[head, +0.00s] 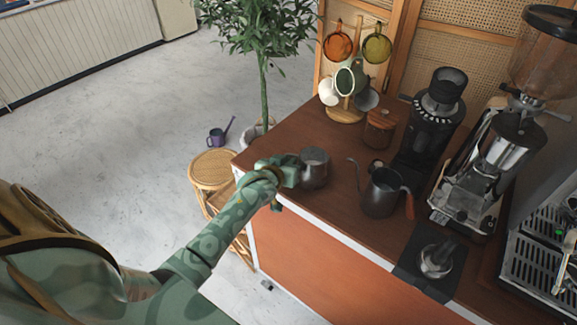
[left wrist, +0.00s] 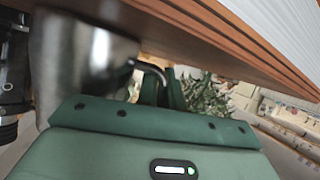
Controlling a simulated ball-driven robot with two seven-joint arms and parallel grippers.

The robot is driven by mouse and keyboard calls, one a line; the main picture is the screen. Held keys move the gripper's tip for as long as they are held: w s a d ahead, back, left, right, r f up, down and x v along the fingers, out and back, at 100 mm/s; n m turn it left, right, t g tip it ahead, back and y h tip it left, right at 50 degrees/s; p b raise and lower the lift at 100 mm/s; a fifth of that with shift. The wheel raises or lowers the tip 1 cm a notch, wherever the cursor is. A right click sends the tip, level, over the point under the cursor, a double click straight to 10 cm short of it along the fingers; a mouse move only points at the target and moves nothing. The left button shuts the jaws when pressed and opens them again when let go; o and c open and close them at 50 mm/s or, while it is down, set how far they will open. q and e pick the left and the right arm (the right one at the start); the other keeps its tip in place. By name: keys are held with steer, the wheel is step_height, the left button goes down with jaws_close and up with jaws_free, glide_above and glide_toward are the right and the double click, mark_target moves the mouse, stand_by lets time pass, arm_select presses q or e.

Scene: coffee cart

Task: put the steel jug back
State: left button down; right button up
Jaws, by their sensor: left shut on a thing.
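The steel jug (head: 315,168) is at the left end of the brown counter in the head view. My left gripper (head: 292,172) reaches in from the left and is shut on the jug's handle side. In the left wrist view the jug (left wrist: 80,60) fills the upper left, and its dark curved handle (left wrist: 150,72) runs to the green gripper fingers (left wrist: 165,90). The jug looks upright. I cannot tell whether its base touches the counter or is slightly above it. My right gripper is not in view.
A dark gooseneck kettle (head: 378,195) stands right of the jug. Behind are a wooden canister (head: 380,130), a mug tree (head: 345,112) and a black grinder (head: 430,125). A dark mat (head: 408,268) lies near the front edge. A rattan stool (head: 212,165) stands left of the counter.

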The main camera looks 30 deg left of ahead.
arm_select(q)
steer(key=shift+r, duration=0.2)
steer(key=shift+f, duration=0.2)
steer(key=c, duration=1.5)
jaws_free()
steer(key=shift+c, duration=0.2)
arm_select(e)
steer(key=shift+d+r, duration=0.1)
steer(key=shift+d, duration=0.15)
